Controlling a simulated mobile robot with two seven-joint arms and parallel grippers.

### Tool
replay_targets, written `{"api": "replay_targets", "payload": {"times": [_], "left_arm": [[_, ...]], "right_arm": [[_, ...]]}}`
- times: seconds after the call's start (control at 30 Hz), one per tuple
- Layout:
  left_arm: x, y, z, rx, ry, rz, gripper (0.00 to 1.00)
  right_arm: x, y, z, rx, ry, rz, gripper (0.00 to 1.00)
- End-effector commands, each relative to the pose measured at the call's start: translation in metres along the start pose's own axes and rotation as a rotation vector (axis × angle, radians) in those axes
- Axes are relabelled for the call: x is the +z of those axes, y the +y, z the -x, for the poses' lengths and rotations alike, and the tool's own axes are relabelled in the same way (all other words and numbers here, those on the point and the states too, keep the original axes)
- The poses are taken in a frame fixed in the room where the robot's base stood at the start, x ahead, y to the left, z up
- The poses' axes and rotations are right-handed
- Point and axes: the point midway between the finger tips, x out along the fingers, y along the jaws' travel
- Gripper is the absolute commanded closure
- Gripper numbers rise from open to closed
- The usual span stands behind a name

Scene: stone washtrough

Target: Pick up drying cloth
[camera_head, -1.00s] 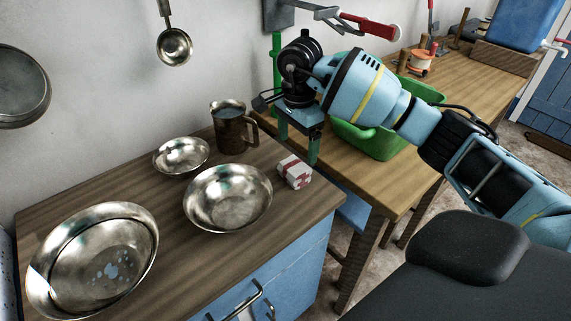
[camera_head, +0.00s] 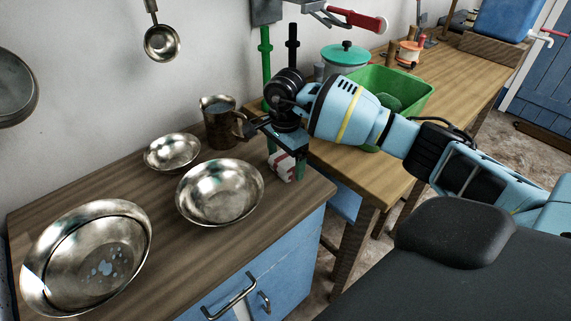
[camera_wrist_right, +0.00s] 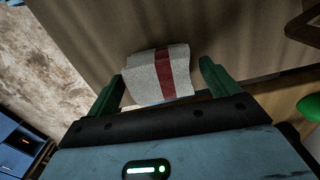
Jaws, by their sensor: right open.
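The drying cloth (camera_head: 281,167) is a small folded white cloth with a red stripe. It lies on the wooden counter near its right edge, partly hidden by my right gripper in the head view. My right gripper (camera_head: 285,165) is pointed down over the cloth with green fingers. In the right wrist view the cloth (camera_wrist_right: 157,75) shows between the two open fingertips of the right gripper (camera_wrist_right: 160,82), one finger on each side. I cannot tell whether the fingers touch it. My left gripper is not in view.
A metal bowl (camera_head: 219,192) stands just left of the cloth, with a smaller bowl (camera_head: 172,152) and a brown mug (camera_head: 217,122) behind. A large basin (camera_head: 85,258) is at the left. A green tub (camera_head: 408,92) stands on the side table to the right.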

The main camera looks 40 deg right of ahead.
Motion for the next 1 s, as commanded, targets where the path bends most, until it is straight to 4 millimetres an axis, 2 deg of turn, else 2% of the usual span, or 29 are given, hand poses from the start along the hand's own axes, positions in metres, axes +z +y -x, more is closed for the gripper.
{"api": "replay_targets", "payload": {"times": [0.23, 0.6, 1.0], "left_arm": [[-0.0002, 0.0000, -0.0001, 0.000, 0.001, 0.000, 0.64], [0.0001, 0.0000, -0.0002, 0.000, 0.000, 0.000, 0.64], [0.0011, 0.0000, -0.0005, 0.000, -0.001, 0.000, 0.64]], "right_arm": [[-0.0001, -0.0004, -0.0030, -0.002, 0.000, 0.000, 0.13], [-0.0003, -0.0003, -0.0027, -0.002, 0.000, 0.000, 0.60], [-0.0004, -0.0006, 0.0041, -0.003, 0.000, -0.001, 0.61]]}}
